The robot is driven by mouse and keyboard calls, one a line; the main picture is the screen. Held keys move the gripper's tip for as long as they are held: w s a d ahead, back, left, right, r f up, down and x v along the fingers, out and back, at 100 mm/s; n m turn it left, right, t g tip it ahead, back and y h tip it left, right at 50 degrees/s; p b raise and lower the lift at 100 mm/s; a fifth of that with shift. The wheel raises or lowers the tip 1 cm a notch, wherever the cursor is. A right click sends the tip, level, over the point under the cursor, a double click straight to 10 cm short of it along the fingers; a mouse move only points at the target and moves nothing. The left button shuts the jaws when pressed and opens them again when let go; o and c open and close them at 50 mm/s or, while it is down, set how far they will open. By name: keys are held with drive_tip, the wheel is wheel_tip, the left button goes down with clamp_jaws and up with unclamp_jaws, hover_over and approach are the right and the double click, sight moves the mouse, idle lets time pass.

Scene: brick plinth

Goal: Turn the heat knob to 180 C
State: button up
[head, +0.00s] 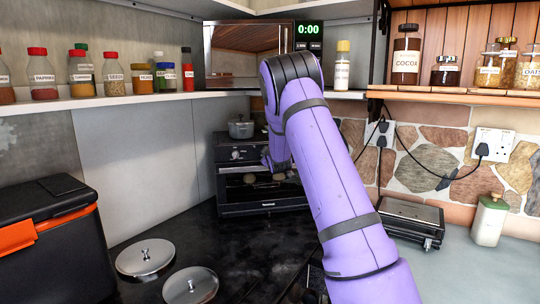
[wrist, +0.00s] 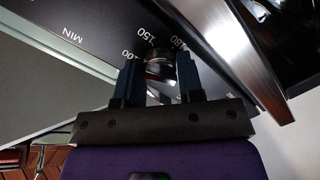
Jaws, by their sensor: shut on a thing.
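The heat knob (wrist: 160,66) is a small dark round knob on the black oven panel in the wrist view. The printed marks MIN, 100, 150 and 180 run around it. My gripper (wrist: 159,72) is shut on the knob, with one finger on each side. The knob's pointer cannot be made out, so its setting is unclear. In the head view, my gripper (head: 275,163) is at the front of the small black oven (head: 262,208), and my arm hides the oven's right part and this knob.
A grey pot (head: 241,129) stands on the oven. Two metal lids (head: 146,257) lie on the dark counter at front left, beside a black and orange box (head: 48,240). A black grill (head: 410,222) and a white bottle (head: 489,220) stand at right. A jar shelf (head: 130,101) runs above.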

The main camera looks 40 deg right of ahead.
drive_tip(key=m+y, duration=0.1)
drive_tip(key=m, duration=0.4)
drive_tip(key=shift+d+m, duration=0.15)
drive_tip(key=shift+m, duration=0.25)
drive_tip(key=m+t, duration=0.1)
drive_tip(key=m, duration=0.4)
drive_tip(key=shift+s+y, duration=0.1)
drive_tip(key=shift+y, duration=0.2)
drive_tip(key=m, duration=0.5)
drive_tip(key=shift+f+t, duration=0.1)
drive_tip(key=shift+t, duration=0.2)
drive_tip(key=shift+f+m+t, duration=0.1)
drive_tip(key=shift+m+t, duration=0.3)
drive_tip(key=shift+m, duration=1.4)
drive_tip(key=o, duration=0.6)
